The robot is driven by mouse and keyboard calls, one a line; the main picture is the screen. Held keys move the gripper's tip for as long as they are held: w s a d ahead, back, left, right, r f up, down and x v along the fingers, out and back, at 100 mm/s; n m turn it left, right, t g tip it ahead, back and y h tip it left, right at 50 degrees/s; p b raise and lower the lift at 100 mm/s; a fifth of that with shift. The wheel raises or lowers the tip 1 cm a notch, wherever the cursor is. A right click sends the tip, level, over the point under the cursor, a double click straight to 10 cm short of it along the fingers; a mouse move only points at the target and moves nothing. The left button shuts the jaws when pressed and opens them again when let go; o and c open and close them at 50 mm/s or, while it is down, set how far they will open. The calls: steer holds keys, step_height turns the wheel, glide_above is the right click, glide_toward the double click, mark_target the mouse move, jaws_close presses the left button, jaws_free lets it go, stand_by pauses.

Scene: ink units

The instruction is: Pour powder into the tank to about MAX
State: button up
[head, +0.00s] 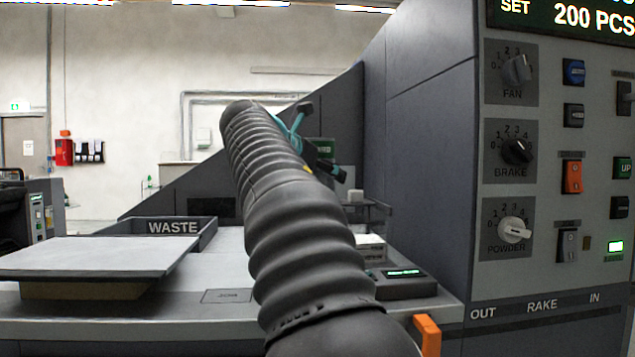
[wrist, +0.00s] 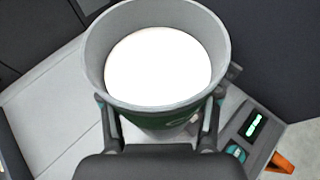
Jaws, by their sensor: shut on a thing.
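In the wrist view my gripper (wrist: 158,118) is shut on a grey round tub (wrist: 95,55) with a green band on its outer wall. White powder (wrist: 158,68) lies inside the tub below the rim, with a level surface; its depth cannot be told. The tub looks about upright. In the head view my ribbed black arm crosses the middle and hides most of my gripper and the tub. No tank or MAX mark can be made out in either view.
A small device with a green display (head: 402,274) stands on the grey bench, right of my arm. A WASTE tray (head: 173,228) and a flat board (head: 95,257) lie to the left. A tall control panel (head: 545,200) with dials and switches closes off the right side.

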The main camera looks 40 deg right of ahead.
steer(key=shift+s+d+f+p, duration=0.15)
steer(key=shift+f+p, duration=0.15)
steer(key=shift+p, duration=0.35)
steer(key=shift+d+f+m+y+p, duration=0.15)
steer(key=shift+f+m+y+p, duration=0.3)
steer(key=shift+f+y, duration=0.35)
steer(key=shift+s+d+r+m+t+y+p, duration=0.2)
steer(key=shift+r+m+t+y+p, duration=0.3)
steer(key=shift+p, duration=0.6)
steer(key=shift+d+f, duration=0.1)
steer(key=shift+f, duration=0.2)
steer(key=shift+d+y, duration=0.1)
steer(key=shift+y, duration=0.3)
steer(key=shift+s, duration=0.1)
steer(key=shift+s+r+m+t+y, duration=0.1)
steer(key=shift+r+m+t+y, duration=0.15)
steer(key=shift+y, duration=0.25)
steer(key=shift+f, duration=0.1)
